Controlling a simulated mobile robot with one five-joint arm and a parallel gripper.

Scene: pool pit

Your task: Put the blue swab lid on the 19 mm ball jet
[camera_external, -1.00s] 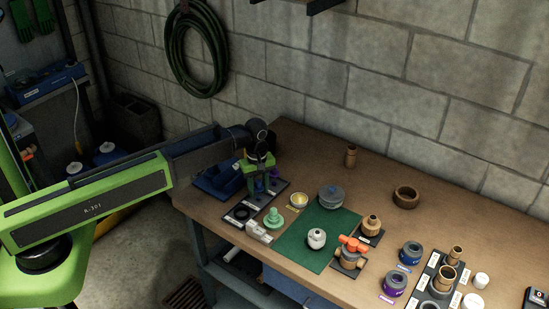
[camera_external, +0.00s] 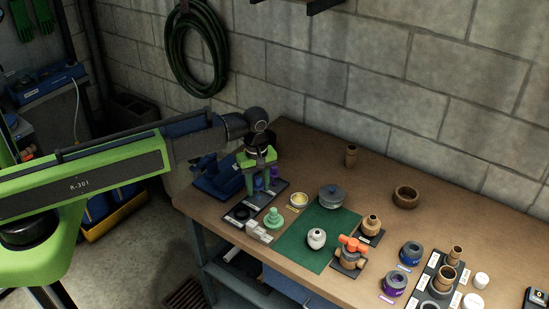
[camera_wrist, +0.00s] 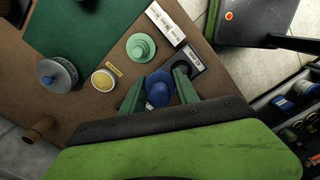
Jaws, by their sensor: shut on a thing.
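My gripper (camera_wrist: 160,91) is shut on the blue swab lid (camera_wrist: 157,95), a small blue rounded piece between its two green fingers. In the external view my gripper (camera_external: 259,182) points down over the dark labelled strip at the table's left end. The lid is largely hidden by the fingers there; I cannot tell whether it is clear of the strip. A small white rounded fitting (camera_external: 316,238) with a grey top sits on the green mat (camera_external: 299,254), to the right of my gripper. It may be the 19 mm ball jet; no size label is readable.
A pale green stepped piece (camera_external: 273,219), a yellow-topped bowl (camera_external: 299,200) and a grey lidded pot (camera_external: 331,196) stand near my gripper. An orange-handled valve (camera_external: 351,251) stands right of the mat. Labelled rings and cups crowd the right. The wall is behind.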

